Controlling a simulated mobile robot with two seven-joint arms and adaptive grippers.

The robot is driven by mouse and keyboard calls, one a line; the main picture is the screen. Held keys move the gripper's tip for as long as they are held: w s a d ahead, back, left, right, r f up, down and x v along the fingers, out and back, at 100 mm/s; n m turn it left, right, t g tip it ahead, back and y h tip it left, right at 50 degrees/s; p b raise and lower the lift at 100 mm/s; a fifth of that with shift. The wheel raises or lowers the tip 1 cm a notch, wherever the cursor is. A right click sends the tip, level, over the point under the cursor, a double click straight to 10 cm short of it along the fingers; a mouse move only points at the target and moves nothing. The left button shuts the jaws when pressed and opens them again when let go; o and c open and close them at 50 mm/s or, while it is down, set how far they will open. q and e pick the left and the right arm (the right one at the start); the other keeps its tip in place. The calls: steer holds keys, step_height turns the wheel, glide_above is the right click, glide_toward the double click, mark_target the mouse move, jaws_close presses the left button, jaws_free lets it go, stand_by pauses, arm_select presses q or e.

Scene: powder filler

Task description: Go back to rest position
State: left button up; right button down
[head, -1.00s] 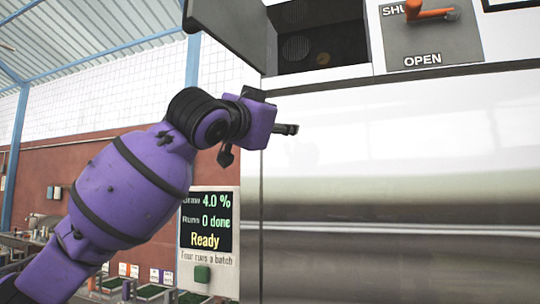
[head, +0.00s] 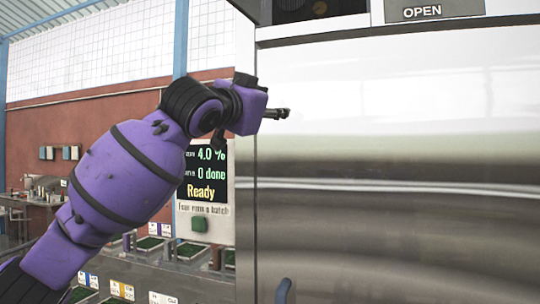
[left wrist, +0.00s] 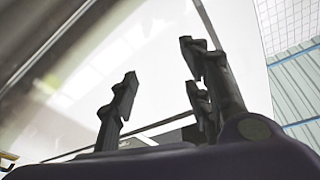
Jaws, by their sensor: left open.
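My left arm comes in from the lower left in the head view. Its purple and black gripper (head: 280,113) is raised beside the left edge of the steel machine (head: 400,150) and points right. In the left wrist view the gripper's black fingers (left wrist: 160,95) are spread apart with nothing between them. The machine's pale surface shows behind them. My right gripper is not in view.
A panel marked OPEN (head: 435,11) and part of a dark opening (head: 312,10) show at the top. A display (head: 203,175) reads Ready, with a green button (head: 200,224) below. Several green trays (head: 150,243) stand lower left.

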arm_select(q)
step_height(320, 180, up, 3)
steer(key=s+d+m+t+h, duration=0.1)
steer(key=s+m+h, duration=0.1)
steer(key=n+g+y, duration=0.1)
steer(key=n+y, duration=0.1)
glide_toward(273, 226)
steer(key=x, duration=0.4)
steer(key=s+a+f+n+g+y, duration=0.1)
steer(key=s+a+f+n+y, duration=0.3)
steer(key=f, duration=0.9)
steer(key=s+a+f+m+g+h, duration=0.15)
steer(key=s+f, duration=0.35)
steer(key=f, duration=0.8)
steer(key=s+a+f+n+y, duration=0.3)
steer(key=s+a+f, duration=0.15)
steer(key=f, duration=0.85)
steer(key=s+a+f+n+g+y, duration=0.1)
steer(key=s+a+f+g, duration=0.1)
steer(key=s+f, duration=0.6)
steer(key=s+a+f+n+g+y, duration=0.1)
steer(key=s+a+f+n+g, duration=0.1)
steer(key=s+f, duration=0.6)
steer(key=s+a+f+n+g+y, duration=0.1)
steer(key=s+f, duration=0.7)
steer(key=s, duration=1)
steer(key=shift+s+a+f+g, duration=0.15)
steer(key=shift+a+f+g, duration=0.2)
steer(key=shift+a+g, duration=0.4)
